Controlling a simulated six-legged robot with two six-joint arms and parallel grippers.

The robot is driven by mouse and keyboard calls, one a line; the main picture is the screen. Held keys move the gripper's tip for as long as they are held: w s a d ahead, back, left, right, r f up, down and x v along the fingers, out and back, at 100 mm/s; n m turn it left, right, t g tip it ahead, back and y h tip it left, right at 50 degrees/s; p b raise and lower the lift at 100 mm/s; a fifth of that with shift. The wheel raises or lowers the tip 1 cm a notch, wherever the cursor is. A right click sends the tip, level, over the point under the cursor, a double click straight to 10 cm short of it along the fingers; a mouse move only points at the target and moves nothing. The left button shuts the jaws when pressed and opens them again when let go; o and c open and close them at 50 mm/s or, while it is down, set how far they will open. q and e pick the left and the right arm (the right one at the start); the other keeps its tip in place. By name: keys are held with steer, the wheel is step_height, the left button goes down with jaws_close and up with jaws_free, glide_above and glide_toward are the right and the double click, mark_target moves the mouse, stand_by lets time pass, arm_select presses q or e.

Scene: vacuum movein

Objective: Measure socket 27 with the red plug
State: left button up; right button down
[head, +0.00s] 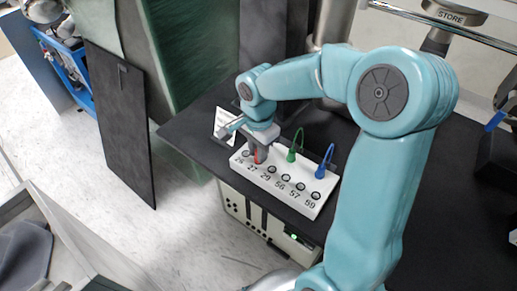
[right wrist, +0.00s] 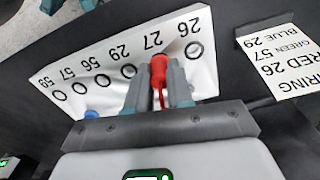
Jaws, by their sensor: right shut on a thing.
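The white socket panel (head: 325,187) lies on the dark table, with a row of round sockets labelled 26, 27, 29, 56, 57 and 59. My right gripper (head: 259,151) points down at the panel's left end and is shut on the red plug (head: 257,157). In the right wrist view the red plug (right wrist: 159,68) sits between the fingers, over the place of socket 27, just below the printed 27. It hides that socket, so I cannot tell whether the tip is in it or just above. Socket 26 (right wrist: 194,50) is bare beside it. My left gripper is out of view.
A green plug (head: 292,155) and a blue plug (head: 321,173) stand along the panel's back edge, with looped leads. A card (right wrist: 285,62) beside the panel reads RED 26, GREEN 57, BLUE 29. A device with a green light (head: 294,237) is below the panel.

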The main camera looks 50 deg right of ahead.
steer(key=shift+f, duration=0.4)
steer(key=c, duration=0.9)
jaws_free()
steer(key=shift+r, duration=0.1)
steer(key=shift+r, duration=0.1)
step_height(320, 180, up, 16)
steer(key=shift+r+p, duration=0.1)
steer(key=shift+p, duration=0.35)
steer(key=shift+s, duration=0.1)
